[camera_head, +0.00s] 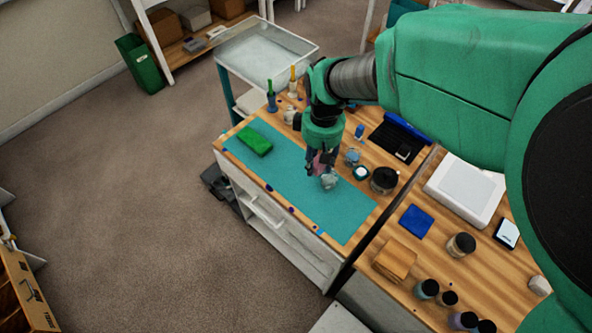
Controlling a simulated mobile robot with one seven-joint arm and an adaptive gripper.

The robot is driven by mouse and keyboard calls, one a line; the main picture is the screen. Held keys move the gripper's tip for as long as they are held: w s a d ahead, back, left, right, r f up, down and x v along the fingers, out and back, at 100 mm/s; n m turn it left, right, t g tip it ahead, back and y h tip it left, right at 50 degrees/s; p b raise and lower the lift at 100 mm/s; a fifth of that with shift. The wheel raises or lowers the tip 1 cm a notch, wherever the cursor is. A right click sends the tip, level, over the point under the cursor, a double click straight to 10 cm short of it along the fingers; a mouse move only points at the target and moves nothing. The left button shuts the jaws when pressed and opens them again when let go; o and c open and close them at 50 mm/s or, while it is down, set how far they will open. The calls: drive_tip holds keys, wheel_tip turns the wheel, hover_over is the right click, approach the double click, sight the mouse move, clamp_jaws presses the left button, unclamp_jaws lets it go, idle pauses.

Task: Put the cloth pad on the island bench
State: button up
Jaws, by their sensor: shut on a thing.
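My gripper (320,168) points down over the teal mat (345,215) on the wooden island bench (238,128). Its fingers are shut on a small pinkish thing (322,158), partly hidden by the fingers. I cannot tell for sure that this is the cloth pad. A pale, greyish lump (329,181) shows just below the fingertips; whether it touches them or the mat is unclear. A green block-like pad (255,140) lies on the mat's far left. A flat blue square (416,221) and a tan folded thing (395,260) lie on the wood at the right.
Jars, including a dark-lidded one (384,180), stand right of my gripper. Two bottles (271,97) stand at the bench's back left. A white tray-like device (465,188) is at the right. The mat's front part is clear. A glass-topped cart (265,50) stands behind.

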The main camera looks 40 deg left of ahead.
drive_tip(key=s+a+n, duration=0.1)
drive_tip(key=s+a, duration=0.1)
drive_tip(key=s, duration=0.3)
wheel_tip(320, 180, down, 11)
drive_tip(key=shift+w+d+f, duration=0.1)
drive_tip(key=shift+w+f, duration=0.05)
drive_tip(key=b, duration=0.3)
hover_over(290, 163)
drive_tip(key=shift+f, duration=0.75)
drive_tip(key=shift+f, duration=1.7)
drive_tip(key=shift+f+b, duration=0.15)
drive_tip(key=shift+b, duration=0.15)
